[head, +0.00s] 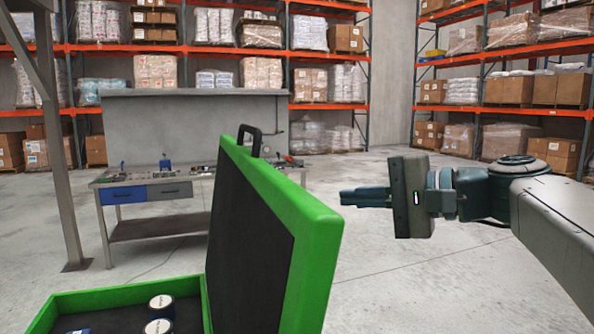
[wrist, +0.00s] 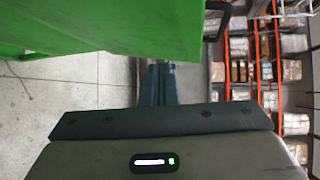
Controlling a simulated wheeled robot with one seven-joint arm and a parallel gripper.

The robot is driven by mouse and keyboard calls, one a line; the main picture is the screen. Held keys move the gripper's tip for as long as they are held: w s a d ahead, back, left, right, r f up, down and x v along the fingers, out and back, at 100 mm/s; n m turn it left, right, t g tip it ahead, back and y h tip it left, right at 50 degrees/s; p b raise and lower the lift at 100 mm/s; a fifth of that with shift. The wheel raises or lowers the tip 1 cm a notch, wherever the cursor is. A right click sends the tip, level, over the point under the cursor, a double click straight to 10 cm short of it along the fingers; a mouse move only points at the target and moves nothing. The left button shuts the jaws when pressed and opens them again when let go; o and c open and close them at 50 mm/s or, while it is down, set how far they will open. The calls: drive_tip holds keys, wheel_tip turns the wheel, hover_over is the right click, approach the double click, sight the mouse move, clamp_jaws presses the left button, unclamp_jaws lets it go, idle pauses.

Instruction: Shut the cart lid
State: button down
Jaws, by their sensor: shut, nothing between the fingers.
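The cart lid (head: 322,222) is a green panel with a dark inner face, standing raised and tilted at the right side of the green cart box (head: 95,297). A black handle (head: 250,138) sits on its upper edge. In the head view my gripper (head: 343,197) is shut and empty, to the right of the lid, with its fingers pointing left at the lid's outer side. In the wrist view the lid (wrist: 130,28) fills the top left, and my gripper (wrist: 160,66) reaches its edge. I cannot tell whether they touch.
Several white-topped round items (head: 160,310) lie in the cart box. A workbench (head: 150,215) with tools stands behind. A grey metal post (head: 60,150) rises at left. Loaded racks (head: 330,60) line the back. The floor (head: 420,290) at right is clear beneath my arm.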

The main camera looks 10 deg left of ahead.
wheel_tip(320, 180, up, 6)
drive_tip(key=w+f+y+b, duration=0.1)
drive_tip(key=y, duration=0.2)
drive_tip(key=w+a+r+p, duration=0.2)
drive_tip(key=a, duration=1)
drive_tip(key=shift+w+r+p, duration=0.2)
drive_tip(key=shift+r+p, duration=0.15)
drive_tip(key=shift+r, duration=0.05)
